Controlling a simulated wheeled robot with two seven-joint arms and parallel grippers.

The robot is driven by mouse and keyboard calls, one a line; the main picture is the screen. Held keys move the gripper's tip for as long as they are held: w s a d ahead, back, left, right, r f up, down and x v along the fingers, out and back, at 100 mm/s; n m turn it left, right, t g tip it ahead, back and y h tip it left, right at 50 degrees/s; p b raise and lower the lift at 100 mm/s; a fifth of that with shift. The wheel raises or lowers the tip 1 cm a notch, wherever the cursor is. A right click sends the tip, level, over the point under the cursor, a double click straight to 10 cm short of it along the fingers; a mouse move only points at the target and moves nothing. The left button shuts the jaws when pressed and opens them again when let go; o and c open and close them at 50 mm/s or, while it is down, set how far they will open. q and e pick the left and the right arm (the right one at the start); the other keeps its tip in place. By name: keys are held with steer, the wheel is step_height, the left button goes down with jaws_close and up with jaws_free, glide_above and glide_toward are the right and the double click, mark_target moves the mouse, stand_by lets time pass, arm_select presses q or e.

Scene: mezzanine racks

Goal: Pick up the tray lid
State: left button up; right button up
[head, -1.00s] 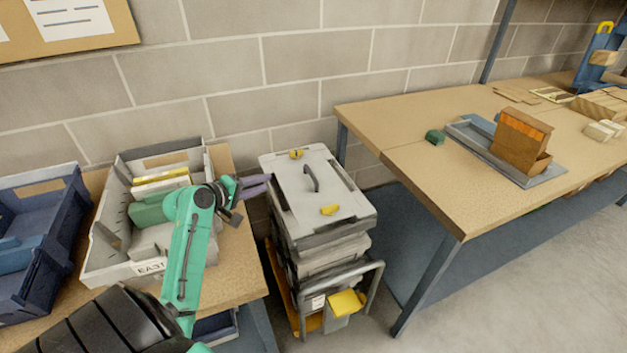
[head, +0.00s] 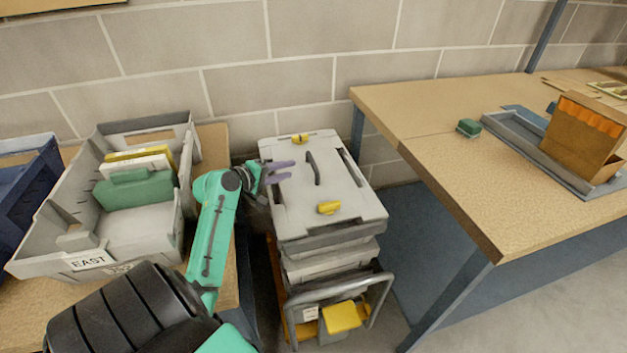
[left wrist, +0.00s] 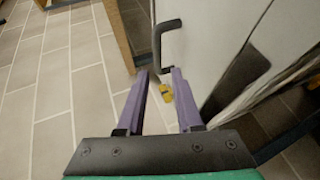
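The tray lid (head: 338,200) is a light grey slab with a dark arched handle (head: 316,168) and two yellow latches, on top of a stack of grey trays. It also shows in the left wrist view (left wrist: 205,45), with its handle (left wrist: 160,42) ahead of the fingers. My left gripper (head: 290,170) is over the lid's left part, just left of the handle. In the left wrist view its two purple fingers (left wrist: 159,85) are apart with nothing between them, and the handle is beyond their tips. My right gripper is not in view.
The stack stands on a cart with a grey hoop handle (head: 378,300). A grey EAST bin (head: 50,235) with packages stands on the left table. The right table (head: 450,170) carries a grey tray with a brown box. A block wall is behind.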

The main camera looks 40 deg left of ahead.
mark_target(312, 160)
arm_select(q)
steer(key=x, duration=1.1)
steer(key=shift+w+r+p, duration=0.1)
steer(key=shift+p, duration=0.2)
jaws_close()
steer(key=shift+r, duration=0.1)
stand_by(0.6)
